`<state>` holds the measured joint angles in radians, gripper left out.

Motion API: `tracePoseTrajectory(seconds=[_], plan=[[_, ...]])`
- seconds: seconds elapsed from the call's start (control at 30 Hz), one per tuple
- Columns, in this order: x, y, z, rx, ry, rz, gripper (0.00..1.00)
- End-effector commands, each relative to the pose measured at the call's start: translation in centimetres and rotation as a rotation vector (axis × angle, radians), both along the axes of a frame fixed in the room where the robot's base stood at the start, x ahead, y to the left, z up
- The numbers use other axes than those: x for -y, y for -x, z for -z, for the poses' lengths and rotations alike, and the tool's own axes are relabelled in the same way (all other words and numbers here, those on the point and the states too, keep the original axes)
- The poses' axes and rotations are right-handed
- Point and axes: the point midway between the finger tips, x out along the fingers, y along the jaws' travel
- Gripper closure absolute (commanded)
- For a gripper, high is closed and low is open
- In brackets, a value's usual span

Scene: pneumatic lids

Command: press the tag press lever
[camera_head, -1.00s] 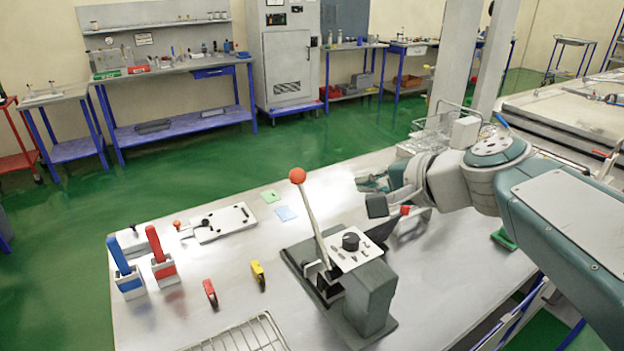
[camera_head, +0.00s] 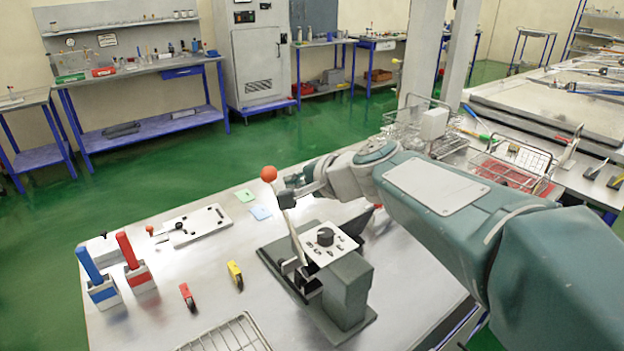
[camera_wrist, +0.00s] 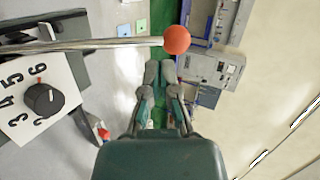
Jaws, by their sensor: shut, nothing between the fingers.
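The tag press (camera_head: 345,285) stands on the grey table, with a white dial plate and a black knob on top. Its lever (camera_head: 290,225) is a metal rod that rises tilted up and carries a red-orange ball (camera_head: 269,174) at the tip. My gripper (camera_head: 286,194) is at the lever's upper end, close beside the ball. In the wrist view the ball (camera_wrist: 177,40) and the rod (camera_wrist: 90,45) lie just past my gripper's fingertips (camera_wrist: 160,66). The fingers are together and empty. I cannot tell whether they touch the lever.
Blue and red handled tools (camera_head: 132,262) stand in holders at the table's left. Small red and yellow items (camera_head: 235,275), a wire rack (camera_head: 225,335) and a flat plate with holes (camera_head: 197,225) also lie there. Wire baskets (camera_head: 510,165) are at the right.

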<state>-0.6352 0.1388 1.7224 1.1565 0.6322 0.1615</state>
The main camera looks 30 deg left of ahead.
Motion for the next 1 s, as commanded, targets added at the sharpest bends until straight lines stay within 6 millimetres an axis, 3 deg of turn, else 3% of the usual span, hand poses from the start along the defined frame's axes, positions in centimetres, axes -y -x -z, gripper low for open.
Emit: tracePoseTrajectory(seconds=[0.23,1.0], plan=[[-2.6,-0.7,0.4,0.001,-0.001,-0.001,1.00],[-3.9,-1.4,1.2,-0.031,0.064,-0.001,1.00]])
